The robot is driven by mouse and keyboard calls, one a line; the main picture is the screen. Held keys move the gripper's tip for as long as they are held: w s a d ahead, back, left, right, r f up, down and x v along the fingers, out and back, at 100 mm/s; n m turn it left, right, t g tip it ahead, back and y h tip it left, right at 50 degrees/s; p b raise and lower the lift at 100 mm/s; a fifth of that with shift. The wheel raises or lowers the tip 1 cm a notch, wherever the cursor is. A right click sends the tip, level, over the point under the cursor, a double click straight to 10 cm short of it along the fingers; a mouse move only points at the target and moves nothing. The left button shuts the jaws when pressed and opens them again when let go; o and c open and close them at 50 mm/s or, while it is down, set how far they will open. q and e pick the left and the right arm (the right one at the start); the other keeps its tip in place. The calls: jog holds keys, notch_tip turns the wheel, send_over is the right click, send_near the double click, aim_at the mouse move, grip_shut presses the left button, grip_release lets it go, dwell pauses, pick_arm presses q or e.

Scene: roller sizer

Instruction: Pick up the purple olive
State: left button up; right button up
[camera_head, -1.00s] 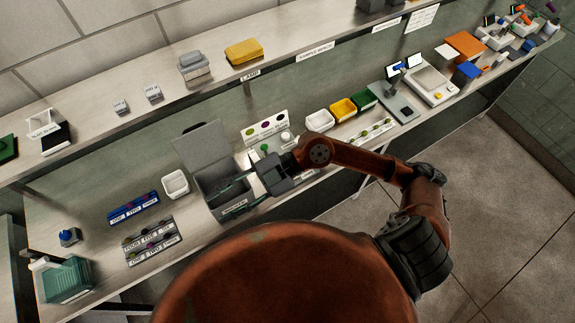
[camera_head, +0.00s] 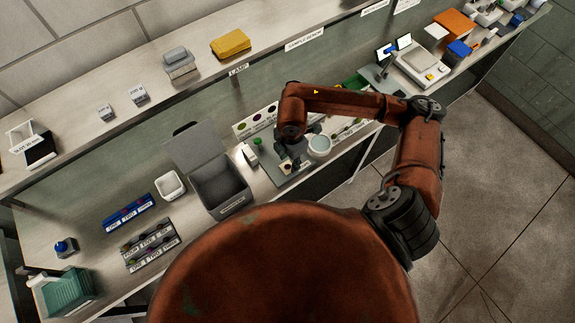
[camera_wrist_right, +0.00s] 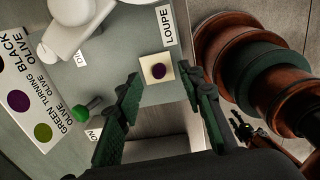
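The purple olive (camera_wrist_right: 158,71) is small, dark and round. It lies on a small cream square pad (camera_wrist_right: 149,60) on a grey mat, beside a LOUPE label, in the right wrist view. My right gripper (camera_wrist_right: 160,82) is open, with its two green-padded fingers apart and nothing between them that I can see held. The olive shows in line with the gap between the fingertips; its distance from them is hard to tell. In the head view my right gripper (camera_head: 290,160) is over the grey mat and largely hides the pad.
A dark grey lidded bin (camera_head: 222,190) stands left of the gripper. A green-ended object (camera_wrist_right: 88,108) and a white device (camera_wrist_right: 85,25) lie near the pad. An olive colour chart (camera_wrist_right: 22,98) stands behind. A round pale dish (camera_head: 319,146) is to the right.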

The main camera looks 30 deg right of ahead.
aim_at(288, 165)
jog(key=shift+w+a+f, duration=0.1)
jog(key=shift+f, duration=1.4)
jog(key=shift+c, duration=0.3)
jog(key=c, duration=0.7)
jog(key=shift+c, duration=0.2)
